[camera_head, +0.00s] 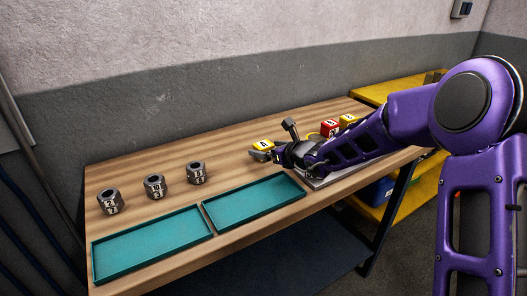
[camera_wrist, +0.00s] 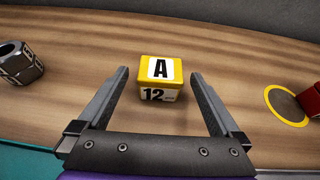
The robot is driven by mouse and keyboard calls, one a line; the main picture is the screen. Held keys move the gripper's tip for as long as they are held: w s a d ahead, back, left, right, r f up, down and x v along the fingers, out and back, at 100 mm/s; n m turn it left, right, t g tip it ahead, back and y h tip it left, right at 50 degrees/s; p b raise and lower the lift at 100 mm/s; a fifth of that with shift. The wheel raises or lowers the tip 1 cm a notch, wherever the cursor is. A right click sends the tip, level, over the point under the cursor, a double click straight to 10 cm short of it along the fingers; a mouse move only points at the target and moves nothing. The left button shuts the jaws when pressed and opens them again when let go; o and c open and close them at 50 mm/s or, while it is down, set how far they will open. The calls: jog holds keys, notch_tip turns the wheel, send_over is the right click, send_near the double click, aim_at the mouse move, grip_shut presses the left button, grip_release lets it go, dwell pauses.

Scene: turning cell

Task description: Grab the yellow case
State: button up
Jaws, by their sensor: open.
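A small yellow case (camera_wrist: 160,82) marked "A" on top and "12" on a white front label sits on the wooden table. In the wrist view it lies between and just ahead of the open fingers of my gripper (camera_wrist: 162,88), with gaps on both sides. In the head view the yellow case (camera_head: 263,146) shows at the tip of my gripper (camera_head: 262,154), partly hidden behind it. My gripper is open and empty. Another yellow case (camera_head: 347,120) stands further right, beside a red case (camera_head: 329,128), both partly hidden by my arm.
Several dark hex nuts with number labels, one (camera_head: 196,173) nearest my gripper, stand on the table's left. Two teal trays (camera_head: 152,242) lie along the front edge. A yellow ring (camera_wrist: 286,106) lies right of the case. A grey wall (camera_head: 190,105) rises behind.

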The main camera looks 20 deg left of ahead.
jog(key=shift+x, duration=1.1)
